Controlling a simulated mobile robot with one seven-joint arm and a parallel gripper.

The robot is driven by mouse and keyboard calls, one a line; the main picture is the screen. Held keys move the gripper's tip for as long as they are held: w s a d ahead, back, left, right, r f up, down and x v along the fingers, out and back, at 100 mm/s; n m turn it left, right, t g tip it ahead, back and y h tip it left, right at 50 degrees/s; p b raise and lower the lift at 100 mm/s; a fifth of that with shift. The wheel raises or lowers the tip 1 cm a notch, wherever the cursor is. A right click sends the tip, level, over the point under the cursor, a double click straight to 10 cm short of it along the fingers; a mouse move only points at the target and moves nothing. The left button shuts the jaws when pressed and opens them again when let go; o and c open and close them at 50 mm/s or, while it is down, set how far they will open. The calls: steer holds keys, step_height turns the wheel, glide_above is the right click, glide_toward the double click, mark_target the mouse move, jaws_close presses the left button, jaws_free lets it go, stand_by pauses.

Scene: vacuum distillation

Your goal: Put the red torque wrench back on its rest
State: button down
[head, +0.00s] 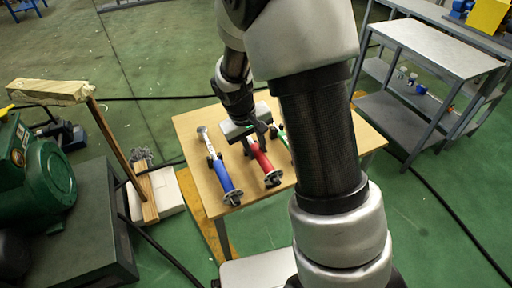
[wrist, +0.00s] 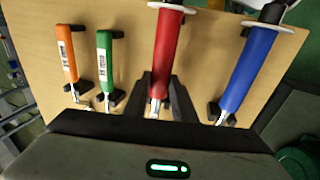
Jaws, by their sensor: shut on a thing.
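The red torque wrench (head: 262,160) is above the wooden table in the head view, its handle end toward the near edge. In the wrist view its red handle (wrist: 168,50) runs down from the top edge to a metal shank. My gripper (wrist: 157,98) has its dark fingers on either side of the shank, shut on it. In the head view my gripper (head: 257,130) is at the wrench's far end and hides it. Dark rest parts show near the red handle's end, but I cannot tell whether the wrench touches them.
A blue wrench (head: 221,176) lies on black rests to the left in the head view. A green tool (wrist: 105,60) and an orange tool (wrist: 68,55) lie on black rests on the other side. The wooden table (head: 187,123) has bare board at its far left.

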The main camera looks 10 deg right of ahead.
steer(key=shift+f+b, duration=0.65)
steer(key=shift+f, duration=0.15)
steer(key=c, duration=1.4)
jaws_free()
steer(key=shift+f, duration=0.1)
steer(key=p+v, duration=0.4)
steer(key=v, duration=1.4)
steer(key=s+d+r+m+t+y, duration=0.1)
steer(key=s+d+r+t, duration=0.1)
steer(key=s+r, duration=0.5)
steer(key=s+d+r+m+t+y, duration=0.15)
steer(key=s+r, duration=0.25)
steer(key=s, duration=0.6)
steer(key=shift+t, duration=0.45)
steer(key=r+p, duration=1.5)
steer(key=shift+s+d+r, duration=0.2)
steer(key=shift+s+d, duration=0.2)
